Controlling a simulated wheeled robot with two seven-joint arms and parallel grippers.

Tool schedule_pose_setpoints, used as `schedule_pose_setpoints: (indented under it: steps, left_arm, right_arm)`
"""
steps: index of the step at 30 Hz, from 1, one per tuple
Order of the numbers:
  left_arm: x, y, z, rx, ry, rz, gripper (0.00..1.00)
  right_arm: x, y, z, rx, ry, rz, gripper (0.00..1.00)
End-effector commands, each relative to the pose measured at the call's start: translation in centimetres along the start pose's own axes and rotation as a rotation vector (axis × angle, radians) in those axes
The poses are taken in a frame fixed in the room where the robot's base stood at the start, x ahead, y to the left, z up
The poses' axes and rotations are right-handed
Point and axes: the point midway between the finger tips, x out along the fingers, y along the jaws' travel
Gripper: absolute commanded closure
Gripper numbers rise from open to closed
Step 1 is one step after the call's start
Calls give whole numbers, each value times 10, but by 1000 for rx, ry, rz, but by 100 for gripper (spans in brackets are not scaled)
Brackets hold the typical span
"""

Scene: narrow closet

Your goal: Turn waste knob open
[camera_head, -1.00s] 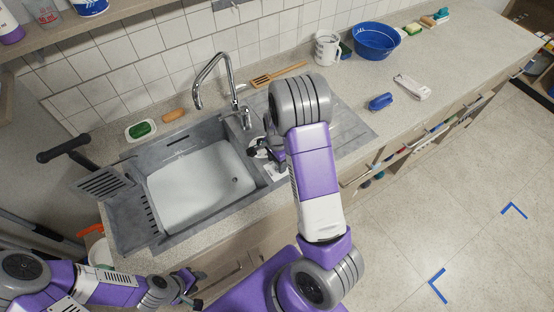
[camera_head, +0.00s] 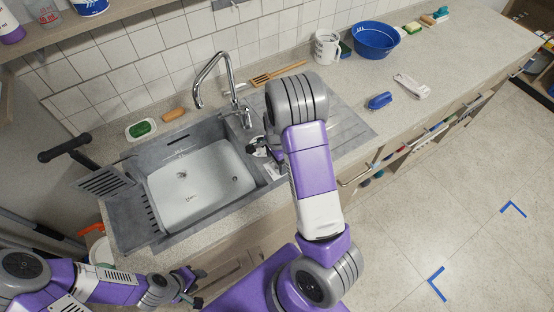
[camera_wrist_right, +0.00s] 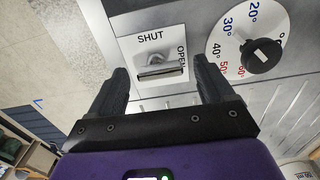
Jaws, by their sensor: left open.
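The waste knob (camera_wrist_right: 160,72) shows in the right wrist view as a small metal handle on a white plate, with SHUT above it and OPEN at its right. Its bar lies roughly crosswise in the picture. My right gripper (camera_wrist_right: 161,66) is open, its two dark fingers spread wide either side of the knob and not visibly touching it. In the head view my right gripper (camera_head: 261,150) is at the sink's right side, and the arm hides most of the knob area. My left gripper (camera_head: 190,284) is open and empty, low in front of the sink.
A temperature dial (camera_wrist_right: 262,55) sits right of the knob, close to one finger. The sink basin (camera_head: 200,182) is left of my right gripper, with a tall faucet (camera_head: 228,80) behind. A blue brush (camera_head: 380,100) and blue basin (camera_head: 375,40) are on the counter.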

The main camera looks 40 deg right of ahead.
Motion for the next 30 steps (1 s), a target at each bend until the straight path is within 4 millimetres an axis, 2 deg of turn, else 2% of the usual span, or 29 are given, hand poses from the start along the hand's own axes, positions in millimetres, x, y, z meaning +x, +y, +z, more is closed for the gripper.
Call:
schedule_pose_setpoints:
  steps: [8,18,21,30]
  left_arm:
    - [-1,0,0,0,0,0,57]
    - [-8,3,0,0,0,0,57]
    - [-9,4,0,0,0,0,57]
    - [-10,4,0,0,0,0,57]
  right_arm:
    - [-5,0,0,-1,1,-1,19]
    - [-59,-1,0,-1,0,-4,19]
    - [-70,-1,0,-2,0,-3,19]
    - [-76,0,0,-1,0,1,19]
